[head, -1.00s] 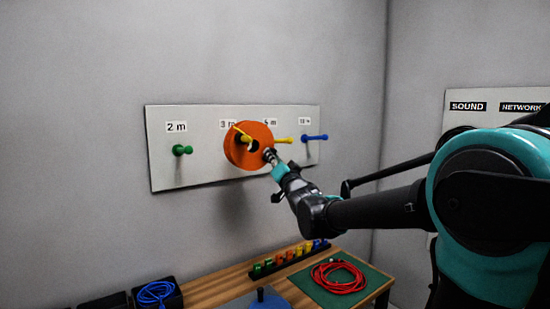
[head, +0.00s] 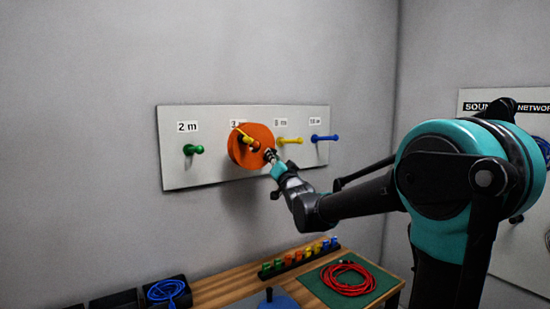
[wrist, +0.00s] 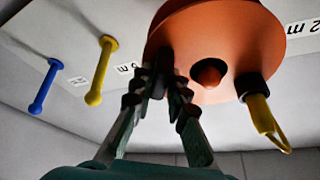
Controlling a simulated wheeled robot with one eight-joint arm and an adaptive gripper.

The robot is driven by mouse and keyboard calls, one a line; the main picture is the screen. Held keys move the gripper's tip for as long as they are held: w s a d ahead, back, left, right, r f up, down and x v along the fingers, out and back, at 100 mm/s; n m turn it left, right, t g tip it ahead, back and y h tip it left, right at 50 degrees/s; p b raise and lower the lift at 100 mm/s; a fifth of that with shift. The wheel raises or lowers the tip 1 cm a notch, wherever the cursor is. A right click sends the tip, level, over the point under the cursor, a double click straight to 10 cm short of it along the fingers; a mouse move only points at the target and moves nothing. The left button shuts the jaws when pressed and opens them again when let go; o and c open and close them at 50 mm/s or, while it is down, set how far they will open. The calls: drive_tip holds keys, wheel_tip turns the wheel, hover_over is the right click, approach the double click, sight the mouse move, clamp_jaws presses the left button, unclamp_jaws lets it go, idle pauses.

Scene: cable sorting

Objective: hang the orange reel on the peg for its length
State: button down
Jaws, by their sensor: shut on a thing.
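The orange reel (head: 239,152) is upright in front of the white peg board (head: 175,170), covering part of the "3 m" label. It also shows in the wrist view (wrist: 245,40). An orange peg end (wrist: 208,74) shows in the reel's centre hole, so the reel is around that peg. A yellow cable end (wrist: 262,112) with a black base sticks out from the reel's face.
A green peg (head: 193,149) is left of the reel; a yellow peg (head: 290,140) and a blue peg (head: 324,138) are right. Below, a wooden table (head: 215,291) holds a rack of coloured pieces (head: 300,258) and a red cable (head: 346,279) on a green mat (head: 384,283).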

sight(265, 156)
drive_tip(key=shift+w+a+f, duration=0.15)
drive_tip(key=shift+w+a, duration=0.55)
drive_tip(key=shift+w, duration=0.3)
drive_tip(key=shift+w+a+f, duration=0.15)
drive_tip(key=shift+w+a, duration=0.5)
drive_tip(key=shift+w, duration=0.35)
drive_tip(key=shift+w+a+f, duration=0.2)
drive_tip(key=shift+w+f, duration=0.05)
drive_tip(key=shift+f, duration=0.05)
drive_tip(key=c, duration=1.4)
unclamp_jaws()
